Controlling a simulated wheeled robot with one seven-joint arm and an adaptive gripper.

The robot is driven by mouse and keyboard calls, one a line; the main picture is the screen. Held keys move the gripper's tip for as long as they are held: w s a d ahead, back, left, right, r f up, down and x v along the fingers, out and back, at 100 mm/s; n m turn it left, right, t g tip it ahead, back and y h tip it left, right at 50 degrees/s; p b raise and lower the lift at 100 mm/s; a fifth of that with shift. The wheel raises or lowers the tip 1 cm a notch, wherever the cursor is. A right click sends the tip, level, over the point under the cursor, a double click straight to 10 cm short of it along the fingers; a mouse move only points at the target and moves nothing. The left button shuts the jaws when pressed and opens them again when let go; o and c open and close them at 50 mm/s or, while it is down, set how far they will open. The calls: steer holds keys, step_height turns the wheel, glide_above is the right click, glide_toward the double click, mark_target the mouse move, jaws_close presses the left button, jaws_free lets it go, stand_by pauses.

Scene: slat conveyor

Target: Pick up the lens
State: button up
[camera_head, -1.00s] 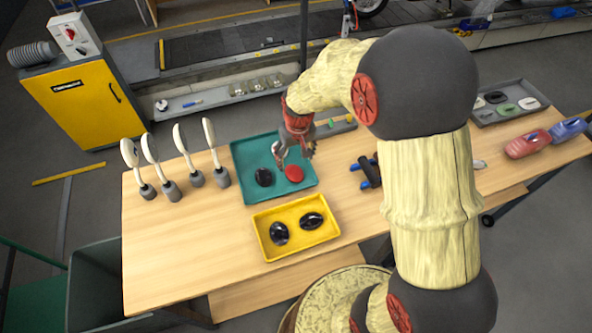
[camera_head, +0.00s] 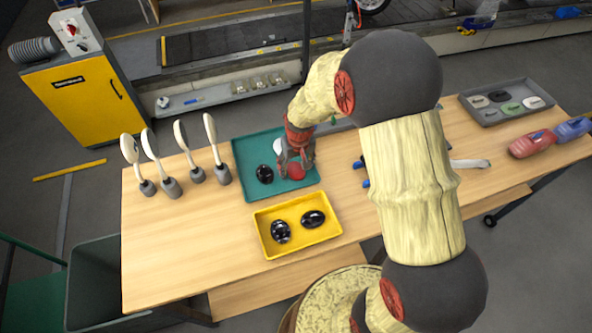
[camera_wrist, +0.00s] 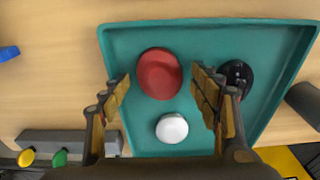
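The teal tray (camera_head: 242,150) holds three round lens-like discs. The red disc (camera_wrist: 159,73) lies between the spread fingers of my gripper (camera_wrist: 160,83) in the wrist view; in the head view it is partly hidden by the gripper (camera_head: 296,164). The white disc (camera_wrist: 172,128) lies close by in the same tray. The black disc (camera_wrist: 236,77) sits beyond the right finger in the wrist view and shows whole in the head view (camera_head: 264,174). My gripper is open and empty, low over the tray. I cannot tell whether its fingers touch the red disc.
A yellow tray (camera_head: 268,252) with two black oval things stands in front of the teal tray. Several pale upright paddles (camera_head: 187,152) stand at the left. A grey tray (camera_head: 470,104) and red bottle (camera_head: 531,145) are at the right. The table's left front (camera_head: 170,260) is clear.

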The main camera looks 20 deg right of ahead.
steer(key=c, duration=1)
steer(key=shift+r, duration=0.5)
step_height(320, 180, up, 2)
steer(key=shift+r+p, duration=0.15)
steer(key=shift+p, duration=0.15)
steer(key=s+r+p, duration=0.1)
steer(key=s+r, duration=0.3)
steer(key=r, duration=0.1)
steer(key=shift+s+d+r, duration=0.25)
steer(key=shift+d+r, duration=0.1)
steer(key=shift+d, duration=0.1)
steer(key=s+d+r, duration=0.2)
steer(key=s+r, duration=0.2)
steer(key=s, duration=0.5)
steer(key=b, duration=0.4)
glide_toward(294, 164)
steer(key=f, duration=0.5)
steer(key=shift+w+f, duration=0.2)
steer(key=shift+w, duration=0.05)
steer(key=r+p, duration=0.1)
steer(key=p, duration=0.3)
steer(key=shift+s, duration=0.3)
steer(key=shift+s+r+p, duration=0.1)
steer(key=shift+s+p, duration=0.3)
steer(key=shift+p, duration=1.35)
